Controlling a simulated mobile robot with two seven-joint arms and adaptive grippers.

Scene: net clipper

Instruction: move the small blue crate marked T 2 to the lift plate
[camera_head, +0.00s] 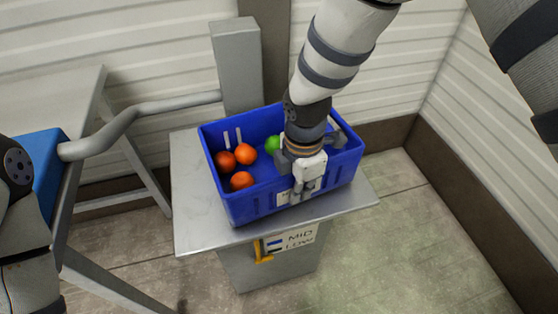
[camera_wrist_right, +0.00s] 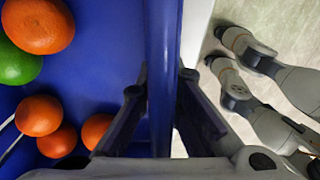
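The small blue crate (camera_head: 253,208) sits on the grey lift plate (camera_head: 200,222), with orange fruit and a green one inside. A white label shows on its front wall, partly covered by my gripper; I cannot read its mark. My right gripper (camera_head: 303,187) is at the crate's front wall, pointing down. In the right wrist view its fingertips (camera_wrist_right: 162,90) close in on both sides of the crate wall (camera_wrist_right: 163,40) and appear to touch it. My left gripper is out of view; part of my left arm shows at the left edge.
A sign reading MID and LOW (camera_head: 290,239) with a yellow pointer (camera_head: 263,251) is below the plate's front edge. A grey post (camera_head: 238,65) stands behind. At left are a table (camera_head: 50,95), a metal rail (camera_head: 140,112) and another blue object (camera_head: 43,150).

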